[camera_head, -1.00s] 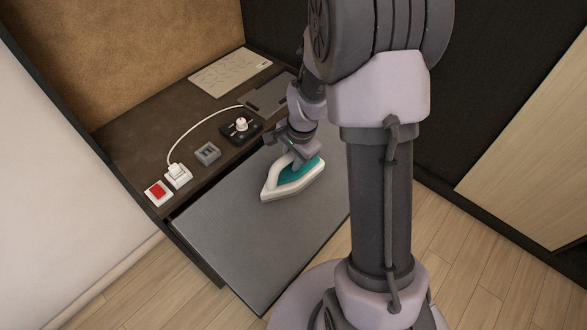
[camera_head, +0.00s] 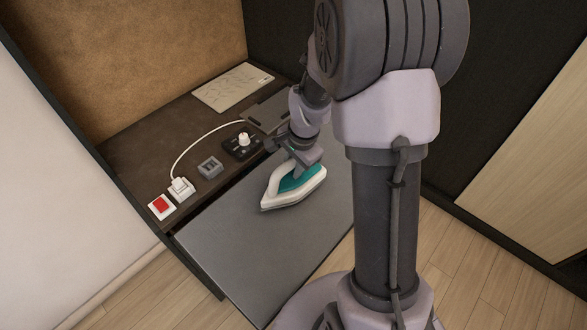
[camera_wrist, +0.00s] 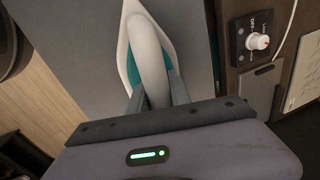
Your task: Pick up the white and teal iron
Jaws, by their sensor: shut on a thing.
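The white and teal iron (camera_head: 292,186) is over the grey pull-out board in the head view, its pointed end toward the lower left. My gripper (camera_head: 303,167) is at the iron's upper side. In the wrist view, my gripper (camera_wrist: 157,92) has its two fingers on either side of the iron's white handle (camera_wrist: 148,55) and is shut on it. Teal shows on both sides of the handle. The head view does not show clearly whether the iron's sole touches the board.
The grey board (camera_head: 240,240) is otherwise clear. Behind it, the dark counter holds a red switch (camera_head: 161,206), a white plug with a cord (camera_head: 181,188), a grey block (camera_head: 210,167), a black box with a white knob (camera_head: 242,145) and a pale panel (camera_head: 233,86).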

